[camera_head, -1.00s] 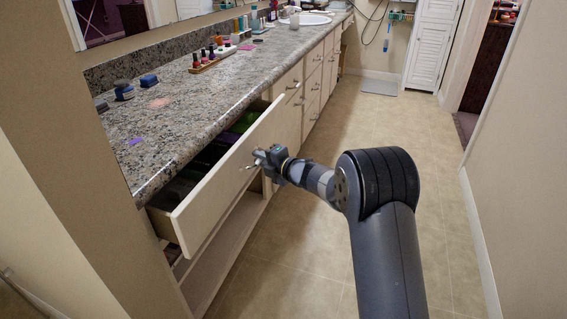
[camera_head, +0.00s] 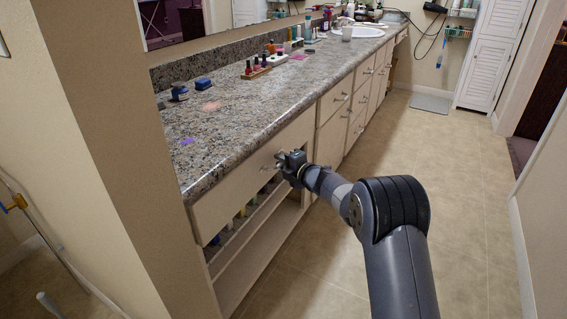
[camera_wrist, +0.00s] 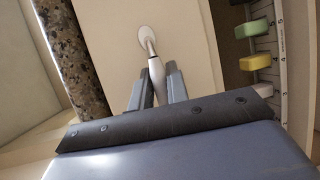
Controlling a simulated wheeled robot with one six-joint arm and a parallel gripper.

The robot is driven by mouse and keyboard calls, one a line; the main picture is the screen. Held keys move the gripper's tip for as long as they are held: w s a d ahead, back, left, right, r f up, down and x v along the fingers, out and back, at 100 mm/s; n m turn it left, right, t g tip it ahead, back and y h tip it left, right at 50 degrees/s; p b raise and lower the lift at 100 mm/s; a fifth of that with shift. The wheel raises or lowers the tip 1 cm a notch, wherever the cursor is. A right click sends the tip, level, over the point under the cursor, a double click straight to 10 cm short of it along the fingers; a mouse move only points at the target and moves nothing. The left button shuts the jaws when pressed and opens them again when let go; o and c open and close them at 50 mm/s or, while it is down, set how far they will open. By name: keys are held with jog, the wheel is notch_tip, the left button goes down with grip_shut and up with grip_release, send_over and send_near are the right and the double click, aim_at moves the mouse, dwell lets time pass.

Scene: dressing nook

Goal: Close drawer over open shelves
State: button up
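The drawer (camera_head: 235,188) is a cream front under the granite counter, above the open shelves (camera_head: 262,235). Its front now lies flush or nearly flush with the cabinet face; a small remaining gap cannot be ruled out. My gripper (camera_head: 281,160) is at the drawer's handle, near the right part of the front. In the wrist view, the pale handle (camera_wrist: 149,42) stands out from the drawer front (camera_wrist: 195,40) and runs between the two fingers of my gripper (camera_wrist: 158,85), which close around it.
Small coloured items (camera_wrist: 255,62) sit on the upper open shelf. Nail polish bottles (camera_head: 262,62) and blue jars (camera_head: 180,92) stand on the counter (camera_head: 235,120). More cabinet drawers (camera_head: 341,97) continue to the right. The tiled floor (camera_head: 440,150) is clear.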

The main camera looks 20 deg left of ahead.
jog(key=shift+o, duration=0.5)
jog(key=shift+a+r, duration=0.1)
jog(key=shift+a, duration=0.1)
jog(key=shift+s+d, duration=0.1)
jog(key=shift+d, duration=0.05)
jog(key=p+v, duration=0.1)
jog(key=v, duration=0.9)
jog(key=shift+s+d+p, duration=0.15)
jog(key=shift+d+p, duration=0.15)
jog(key=shift+p, duration=0.1)
jog(key=shift+a, duration=0.1)
jog(key=b+x, duration=0.2)
jog(key=x, duration=0.8)
jog(key=shift+w+a, duration=0.25)
jog(key=shift+d, duration=0.1)
jog(key=shift+s+d, duration=0.1)
